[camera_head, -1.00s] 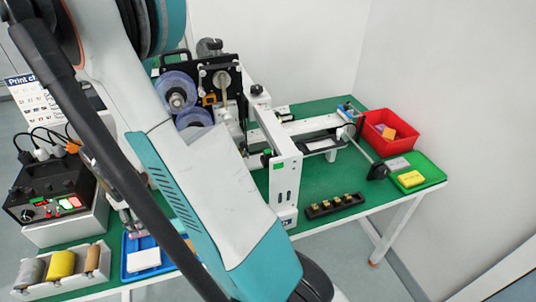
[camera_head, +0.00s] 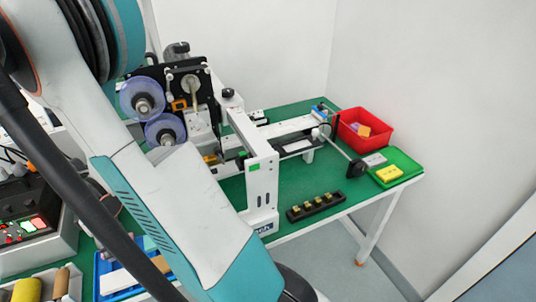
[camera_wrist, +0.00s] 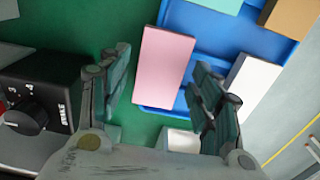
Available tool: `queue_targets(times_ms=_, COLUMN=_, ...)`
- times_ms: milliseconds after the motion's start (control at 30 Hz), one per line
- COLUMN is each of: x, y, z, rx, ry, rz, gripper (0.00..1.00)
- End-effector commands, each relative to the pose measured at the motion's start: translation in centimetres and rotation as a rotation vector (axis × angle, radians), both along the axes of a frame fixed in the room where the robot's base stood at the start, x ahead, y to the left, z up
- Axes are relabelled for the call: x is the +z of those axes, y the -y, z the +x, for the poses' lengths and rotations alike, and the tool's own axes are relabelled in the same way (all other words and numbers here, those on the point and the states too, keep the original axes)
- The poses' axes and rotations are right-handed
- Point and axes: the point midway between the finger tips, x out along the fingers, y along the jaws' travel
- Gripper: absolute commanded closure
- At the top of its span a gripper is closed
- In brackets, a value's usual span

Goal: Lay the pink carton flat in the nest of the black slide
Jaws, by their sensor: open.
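The pink carton (camera_wrist: 164,66) shows in the wrist view, lying between my gripper's fingers and across the left edge of the blue tray (camera_wrist: 206,50). My gripper (camera_wrist: 160,85) is open, with a gap on each side of the carton; I cannot tell how far above it the fingers are. In the head view my arm hides the gripper and the pink carton. A black slide-like piece (camera_head: 281,152) with a pale plate on it sits on the machine beyond the white upright frame. Its nest is too small to make out.
The wrist view shows a white carton (camera_wrist: 252,82), a tan one (camera_wrist: 292,18) and a black control box (camera_wrist: 45,88) nearby. In the head view a white upright frame (camera_head: 262,185), a black block with brass pieces (camera_head: 316,207), a red bin (camera_head: 378,144) and a green tray (camera_head: 408,163) stand rightward.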

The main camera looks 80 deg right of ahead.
Motion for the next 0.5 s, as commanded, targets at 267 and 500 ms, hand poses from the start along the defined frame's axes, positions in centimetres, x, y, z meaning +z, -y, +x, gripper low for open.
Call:
queue_targets(times_ms=267, x=0.00, y=0.00, z=0.00, rx=0.000, ry=0.000, rz=0.000, gripper=0.61)
queue_targets(times_ms=500, x=0.00, y=-0.01, z=-0.01, rx=0.000, ry=0.000, rz=0.000, gripper=0.73)
